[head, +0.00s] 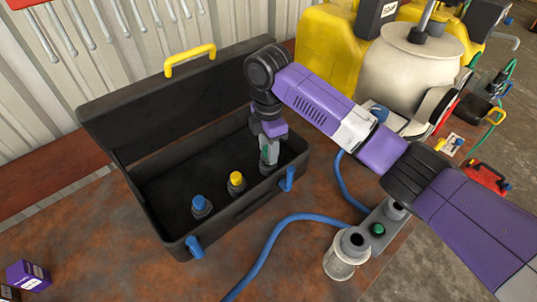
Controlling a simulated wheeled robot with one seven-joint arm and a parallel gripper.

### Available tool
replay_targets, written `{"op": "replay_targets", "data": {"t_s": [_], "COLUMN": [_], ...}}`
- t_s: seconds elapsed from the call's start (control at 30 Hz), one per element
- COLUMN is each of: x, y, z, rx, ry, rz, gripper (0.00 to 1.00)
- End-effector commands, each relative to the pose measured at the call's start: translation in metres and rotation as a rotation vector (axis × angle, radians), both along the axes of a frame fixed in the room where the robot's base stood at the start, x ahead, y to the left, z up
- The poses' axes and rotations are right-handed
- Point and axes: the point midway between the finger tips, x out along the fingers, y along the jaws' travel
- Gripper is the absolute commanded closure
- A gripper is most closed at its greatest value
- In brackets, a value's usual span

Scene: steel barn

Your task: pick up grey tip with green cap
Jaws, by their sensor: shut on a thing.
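My gripper (268,158) points down inside the right end of an open black toolbox (150,222). It is shut on the grey tip with green cap (268,168), of which a grey lower part shows beneath the fingers. The fingers hide most of its cap; a bit of green shows between them. I cannot tell whether the tip touches the box floor. A grey tip with a yellow cap (236,183) stands to the left of it, and a grey tip with a blue cap (200,206) stands further left.
The toolbox lid stands open behind, with a yellow handle (190,58); blue latches (194,247) are on the front wall. A blue hose (262,252) and a grey metal fixture (347,253) lie in front. A beige tank (408,70) and yellow containers (327,45) stand behind my arm.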

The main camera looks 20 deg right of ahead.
Motion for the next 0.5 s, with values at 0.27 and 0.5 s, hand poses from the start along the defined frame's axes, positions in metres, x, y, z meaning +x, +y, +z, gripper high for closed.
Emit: {"op": "replay_targets", "data": {"t_s": [0.27, 0.5], "x": [0.001, 0.001], "y": [0.000, -0.001], "z": [0.066, 0.132], "rx": [-0.001, -0.004], "ry": [-0.006, -0.005], "rz": [0.002, 0.001], "gripper": [1.00, 1.00]}}
